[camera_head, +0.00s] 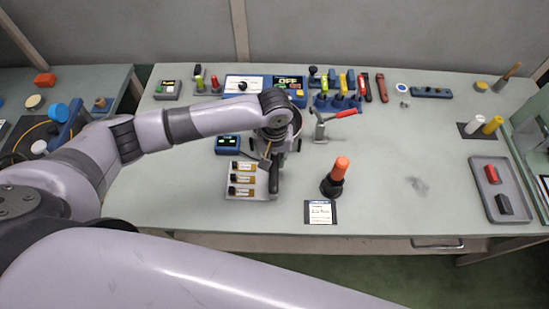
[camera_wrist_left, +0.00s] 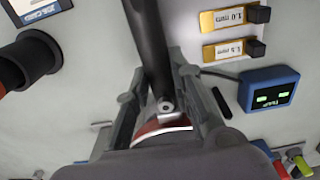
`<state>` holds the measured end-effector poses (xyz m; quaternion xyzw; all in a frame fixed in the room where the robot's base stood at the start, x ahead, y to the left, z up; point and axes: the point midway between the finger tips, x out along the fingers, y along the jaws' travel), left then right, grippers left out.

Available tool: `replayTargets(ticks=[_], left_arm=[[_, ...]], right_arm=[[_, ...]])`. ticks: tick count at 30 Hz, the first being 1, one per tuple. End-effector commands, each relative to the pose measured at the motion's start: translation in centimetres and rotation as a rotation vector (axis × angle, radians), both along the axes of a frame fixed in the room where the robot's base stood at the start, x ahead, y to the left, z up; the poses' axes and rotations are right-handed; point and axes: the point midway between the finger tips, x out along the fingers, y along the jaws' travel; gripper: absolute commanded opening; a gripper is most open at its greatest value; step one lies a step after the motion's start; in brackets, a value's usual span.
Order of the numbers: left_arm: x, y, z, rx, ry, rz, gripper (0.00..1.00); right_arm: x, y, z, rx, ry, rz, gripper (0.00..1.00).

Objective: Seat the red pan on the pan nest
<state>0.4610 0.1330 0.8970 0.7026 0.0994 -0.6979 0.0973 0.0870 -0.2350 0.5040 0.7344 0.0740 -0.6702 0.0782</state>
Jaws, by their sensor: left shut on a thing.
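My left gripper (camera_head: 268,158) is over the middle of the bench; in the left wrist view (camera_wrist_left: 162,92) its fingers are shut around a dark handle. The handle (camera_wrist_left: 149,40) runs away from between the fingers. A strip of red with a white edge, which looks like part of the red pan (camera_wrist_left: 150,128), shows at the handle's near end; the rest is hidden behind the gripper. In the head view the dark handle (camera_head: 273,178) points toward the bench's front edge. I cannot make out the pan nest. My right gripper is not in view.
A tray of labelled pieces (camera_head: 262,196) lies just left of the handle. A blue display box (camera_head: 228,145) stands behind it. A dark cylinder with an orange top (camera_head: 335,178) stands to the right, by a card (camera_head: 320,212). The bench between it and the grey tray (camera_head: 518,208) is clear.

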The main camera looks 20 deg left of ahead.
Motion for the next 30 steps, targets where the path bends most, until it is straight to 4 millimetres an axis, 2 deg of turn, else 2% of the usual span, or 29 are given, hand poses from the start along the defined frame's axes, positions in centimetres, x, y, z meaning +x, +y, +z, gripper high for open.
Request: replayTargets(ticks=[21, 22, 30], left_arm=[[0.1, 0.0, -1.4, -0.001, -0.001, 0.000, 0.00], [0.1, 0.0, -1.4, 0.000, -0.002, 0.000, 0.22], [0.0, 0.0, -1.4, 0.000, -0.001, 0.000, 0.40]], right_arm=[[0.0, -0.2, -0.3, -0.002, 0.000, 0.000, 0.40], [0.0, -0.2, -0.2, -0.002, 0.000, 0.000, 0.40], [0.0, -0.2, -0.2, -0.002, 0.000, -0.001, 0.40]])
